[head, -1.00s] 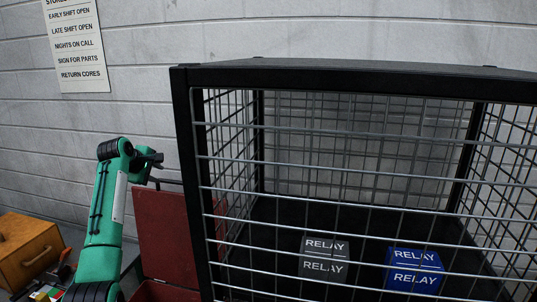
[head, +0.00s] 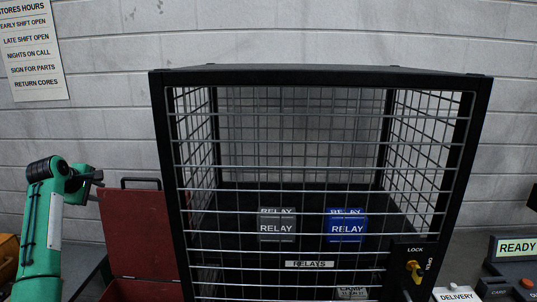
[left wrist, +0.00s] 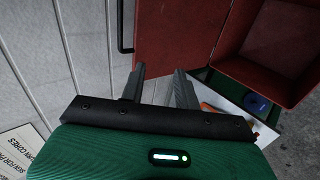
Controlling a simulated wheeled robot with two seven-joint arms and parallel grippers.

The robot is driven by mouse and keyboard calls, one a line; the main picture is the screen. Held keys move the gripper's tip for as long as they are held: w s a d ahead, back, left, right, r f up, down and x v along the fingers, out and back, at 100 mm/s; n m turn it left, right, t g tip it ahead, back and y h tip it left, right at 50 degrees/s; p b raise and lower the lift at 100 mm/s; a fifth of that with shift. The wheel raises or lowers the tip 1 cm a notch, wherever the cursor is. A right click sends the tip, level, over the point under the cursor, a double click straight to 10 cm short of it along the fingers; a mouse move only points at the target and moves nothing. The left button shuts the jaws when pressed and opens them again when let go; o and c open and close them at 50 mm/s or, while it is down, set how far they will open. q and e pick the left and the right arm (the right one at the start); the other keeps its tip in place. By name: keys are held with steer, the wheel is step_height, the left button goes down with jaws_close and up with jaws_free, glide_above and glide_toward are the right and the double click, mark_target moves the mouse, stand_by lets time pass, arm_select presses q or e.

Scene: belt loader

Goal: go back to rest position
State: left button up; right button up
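My left gripper (head: 94,178) is raised at the left of the head view, at the end of my green arm. It is beside the wire cage, left of it and apart from it, near the raised lid of a red metal box (head: 137,235). In the left wrist view its two dark fingers (left wrist: 159,86) stand apart with nothing between them. The red box also shows there (left wrist: 185,28), beyond the fingers. My right gripper is in neither view.
A black wire cage (head: 316,72) fills the middle, holding a grey relay box (head: 277,228) and a blue relay box (head: 347,228). A yellow key or knob (head: 413,270) sits at its lock. A READY sign (head: 516,247) stands at right.

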arm_select(q)
steer(key=s+d+f+m+g+y, duration=0.1)
steer(key=s+d+f+m, duration=0.3)
steer(key=f, duration=0.5)
steer(key=s+d+f+m+g, duration=0.15)
steer(key=s+d+f, duration=0.3)
steer(key=f, duration=0.45)
steer(key=s+d+f+m+g, duration=0.1)
steer(key=s+d+f+m, duration=0.2)
steer(key=s+d+f, duration=0.5)
steer(key=s+d+f+m+g, duration=0.1)
steer(key=s+d+f+m, duration=0.25)
steer(key=s+f, duration=0.45)
steer(key=s+d+r+m+g, duration=0.1)
steer(key=s+d+m, duration=0.35)
steer(key=s, duration=0.95)
steer(key=s+d+m+g, duration=0.1)
steer(key=s+d+m, duration=0.3)
steer(key=s, duration=1.1)
step_height(320, 180, down, 30)
steer(key=d+g, duration=0.1)
steer(key=s+a+f+g, duration=0.1)
steer(key=s+a+f, duration=0.2)
steer(key=s+f, duration=1.6)
steer(key=shift+s+a+f+n+h, duration=0.15)
steer(key=shift+f+n+h, duration=0.2)
steer(key=shift+f, duration=0.4)
